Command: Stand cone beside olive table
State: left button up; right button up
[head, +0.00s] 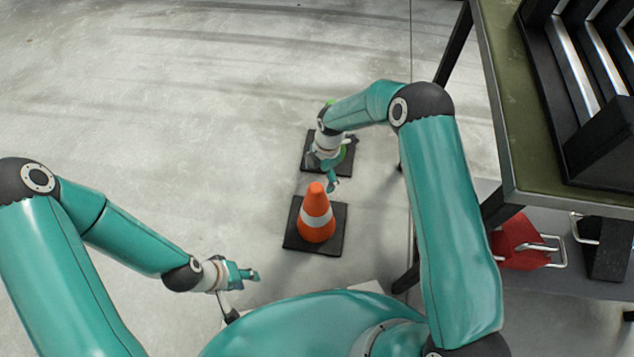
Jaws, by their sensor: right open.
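An orange cone (316,215) with a white band stands upright on its black square base, on the floor left of the olive table (497,100). Behind it, a second black square base (312,163) carries something green, probably another cone, mostly hidden by my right gripper. My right gripper (328,172) is open and points down over that second base. Whether it touches the green thing is unclear. My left gripper (245,291) is open and empty, left of and nearer than the orange cone, apart from it.
A black rack (590,145) with metal bars sits on the olive table. On a lower shelf is a red item (520,243) with a metal handle. Dark table legs stand close to my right arm. The concrete floor at left and back is clear.

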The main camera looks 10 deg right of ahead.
jog(key=shift+d+r, duration=0.15)
jog(key=shift+r, duration=1.3)
